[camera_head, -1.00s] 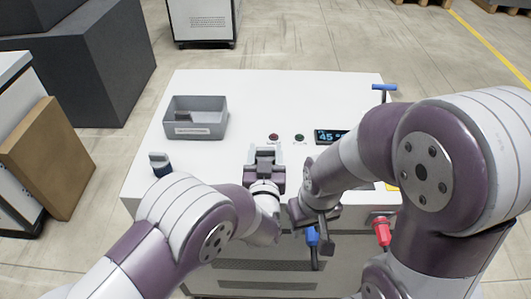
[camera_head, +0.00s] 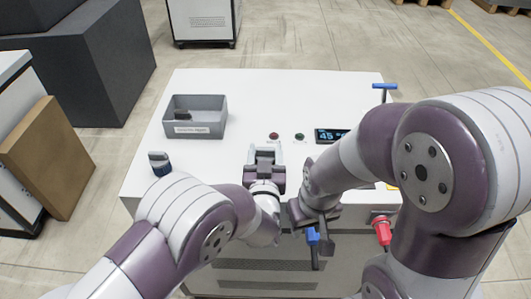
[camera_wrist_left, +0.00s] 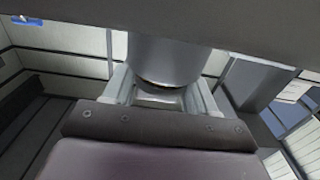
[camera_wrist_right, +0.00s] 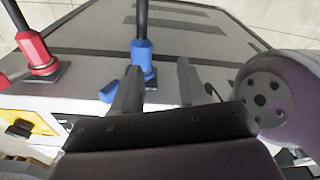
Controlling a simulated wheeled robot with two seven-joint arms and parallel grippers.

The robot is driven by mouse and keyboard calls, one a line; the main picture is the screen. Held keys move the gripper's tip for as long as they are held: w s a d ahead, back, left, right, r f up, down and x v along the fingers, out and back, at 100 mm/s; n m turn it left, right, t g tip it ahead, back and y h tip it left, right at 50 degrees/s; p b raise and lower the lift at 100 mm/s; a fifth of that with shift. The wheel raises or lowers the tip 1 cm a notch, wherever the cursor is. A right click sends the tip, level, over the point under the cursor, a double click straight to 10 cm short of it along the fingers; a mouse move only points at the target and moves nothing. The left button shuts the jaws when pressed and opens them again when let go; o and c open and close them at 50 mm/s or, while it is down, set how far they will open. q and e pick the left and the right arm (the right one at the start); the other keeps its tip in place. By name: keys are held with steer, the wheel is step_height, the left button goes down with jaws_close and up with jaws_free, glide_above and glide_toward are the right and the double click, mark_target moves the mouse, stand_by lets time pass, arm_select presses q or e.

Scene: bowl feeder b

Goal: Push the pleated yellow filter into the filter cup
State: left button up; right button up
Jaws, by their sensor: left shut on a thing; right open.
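No pleated yellow filter can be made out in any view. My left gripper (camera_head: 265,155) is over the front middle of the white cabinet top. In the left wrist view its fingers (camera_wrist_left: 160,95) are shut on a grey cylindrical part (camera_wrist_left: 165,58) with a dark, brownish lower rim. I cannot tell whether this is the filter cup, and any filter inside is hidden. My right gripper (camera_head: 316,240) is low at the cabinet's front edge. In the right wrist view its fingers (camera_wrist_right: 157,88) stand apart, with a blue connector (camera_wrist_right: 143,52) close beyond the left finger.
On the white cabinet top (camera_head: 300,90) are a grey bin (camera_head: 196,128) with a dark item inside, a small grey and dark blue cylinder (camera_head: 160,163) and a display (camera_head: 331,135). A red connector (camera_head: 382,232) and a blue-handled valve (camera_head: 384,87) are at the right. The back is clear.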

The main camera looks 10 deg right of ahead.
arm_select(q)
steer(key=shift+f+b, duration=0.4)
steer(key=shift+b, duration=0.05)
stand_by(0.7)
steer(key=shift+s+a+f+b, duration=0.1)
steer(key=shift+s+f+b, duration=0.05)
steer(key=shift+f+b, duration=0.2)
stand_by(1.5)
steer(key=shift+f+b, duration=0.25)
steer(key=shift+b, duration=0.15)
stand_by(2.5)
steer(key=shift+r, duration=0.15)
stand_by(0.4)
steer(key=shift+f, duration=0.2)
steer(key=shift+r, duration=0.25)
stand_by(0.3)
steer(key=shift+r+p, duration=0.45)
steer(key=shift+r, duration=0.25)
steer(key=shift+r+p, duration=1.4)
steer(key=shift+r, duration=0.85)
